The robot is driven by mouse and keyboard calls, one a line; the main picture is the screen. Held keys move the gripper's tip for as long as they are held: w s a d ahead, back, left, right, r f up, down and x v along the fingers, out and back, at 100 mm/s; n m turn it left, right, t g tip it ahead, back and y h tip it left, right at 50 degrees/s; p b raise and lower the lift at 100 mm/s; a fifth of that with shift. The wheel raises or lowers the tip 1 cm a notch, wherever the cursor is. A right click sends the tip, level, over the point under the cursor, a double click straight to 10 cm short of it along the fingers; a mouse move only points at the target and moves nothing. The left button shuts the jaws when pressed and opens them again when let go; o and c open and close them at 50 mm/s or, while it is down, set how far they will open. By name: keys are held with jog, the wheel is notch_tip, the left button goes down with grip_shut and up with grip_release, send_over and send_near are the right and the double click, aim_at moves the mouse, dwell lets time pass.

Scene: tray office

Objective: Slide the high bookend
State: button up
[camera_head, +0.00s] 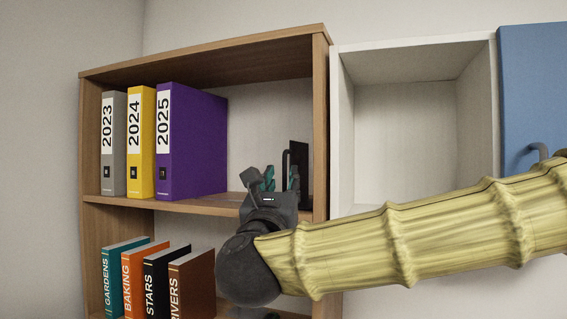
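The high bookend (299,154) is a black upright plate on the upper shelf, near the right side wall of the wooden bookcase. My gripper (280,176), with dark and teal fingers, is at the front of that shelf, just left of the bookend and partly in front of it. Its fingers stand apart, with no object clearly held between them. The gripper hides the bookend's lower part. I cannot tell whether a finger touches the bookend.
Grey (113,145), yellow (141,140) and purple (192,140) binders stand at the upper shelf's left, with free shelf space to their right. Several books (192,285) lean below. A white open cabinet (405,130) and a blue door (530,90) are at right.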

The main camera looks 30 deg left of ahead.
aim_at(285, 174)
jog(key=shift+p+x, duration=1.05)
jog(key=shift+x, duration=1.1)
grip_shut()
